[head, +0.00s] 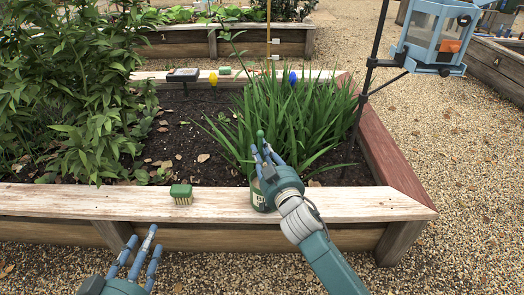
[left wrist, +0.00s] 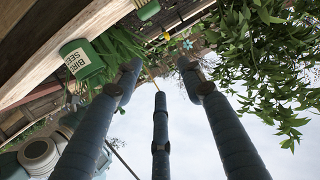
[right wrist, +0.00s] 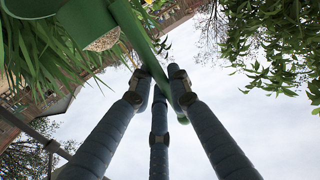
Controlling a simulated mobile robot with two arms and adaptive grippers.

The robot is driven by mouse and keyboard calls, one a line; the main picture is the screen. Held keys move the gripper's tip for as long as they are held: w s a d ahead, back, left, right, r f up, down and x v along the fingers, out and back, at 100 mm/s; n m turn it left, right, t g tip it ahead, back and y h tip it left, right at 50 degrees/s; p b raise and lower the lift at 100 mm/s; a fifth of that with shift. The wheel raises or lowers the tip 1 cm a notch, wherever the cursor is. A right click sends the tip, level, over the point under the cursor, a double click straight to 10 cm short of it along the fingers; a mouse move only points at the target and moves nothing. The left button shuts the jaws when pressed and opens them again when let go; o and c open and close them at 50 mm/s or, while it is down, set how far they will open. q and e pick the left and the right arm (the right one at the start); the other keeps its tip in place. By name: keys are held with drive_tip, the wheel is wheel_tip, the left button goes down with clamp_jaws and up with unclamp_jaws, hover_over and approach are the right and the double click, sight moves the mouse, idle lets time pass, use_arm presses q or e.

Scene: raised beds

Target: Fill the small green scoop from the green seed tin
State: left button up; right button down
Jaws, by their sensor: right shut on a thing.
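The green seed tin (head: 259,199) stands on the front plank, partly hidden by my right gripper (head: 267,153). In the left wrist view the tin (left wrist: 82,61) shows its "BIRD SEED" label. My right gripper is shut on the small green scoop's handle (head: 260,138), whose end sticks up above the fingers. I cannot clearly separate the scoop's bowl from the tin there. My left gripper (head: 146,241) is open and empty in front of the bed.
A small green block-like object with a pale underside (head: 181,194) sits on the front plank (head: 90,200) left of the tin. Spiky leaves (head: 290,115) rise behind the tin. A pole with a blue feeder (head: 430,40) stands at right. The plank's left part is clear.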

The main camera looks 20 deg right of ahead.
sight(262, 136)
use_arm(q)
drive_tip(key=s+a+f+g+y+p, duration=0.1)
drive_tip(key=s+a+f+g+p, duration=0.1)
drive_tip(key=s+f+g, duration=0.3)
drive_tip(key=s+a+f+g+y+p, duration=0.2)
drive_tip(key=s+a+f+g, duration=0.2)
drive_tip(key=s+f, duration=0.5)
drive_tip(key=shift+s+a+n+g, duration=0.35)
drive_tip(key=shift+s+g, duration=0.65)
drive_tip(key=shift+s, duration=1.35)
use_arm(e)
drive_tip(key=shift+r, duration=2.3)
